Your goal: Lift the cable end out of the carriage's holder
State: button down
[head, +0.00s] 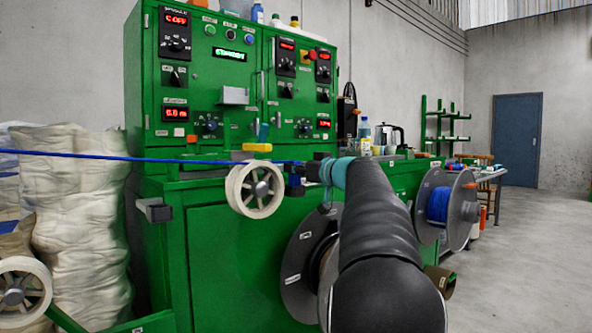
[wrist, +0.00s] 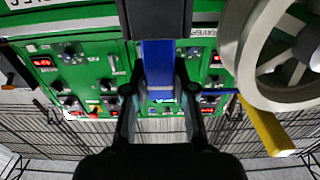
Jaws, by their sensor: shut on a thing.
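The blue cable (head: 110,156) runs taut from the left edge, over the white guide wheel (head: 255,188), to my gripper (head: 309,170). My gripper is shut on the cable end, which its fingers mostly hide. A small dark and blue block (head: 294,184), seemingly the carriage's holder, sits just below and left of the fingers. In the wrist view a wide blue piece (wrist: 158,62) shows between and beyond my gripper's fingers (wrist: 159,92). A short length of cable (wrist: 222,91) leads off to the right there. I cannot tell whether the cable end still touches the holder.
The green machine cabinet (head: 222,105) stands close behind. A yellow-handled piece (head: 257,147) is above the wheel. A large reel (head: 303,263) is below my arm, and a reel of blue cable (head: 438,205) is to its right. White sacks (head: 75,215) stand at left.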

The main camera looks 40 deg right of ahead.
jog(key=shift+r, duration=0.15)
jog(key=shift+r+p, duration=1.75)
jog(key=shift+r, duration=0.95)
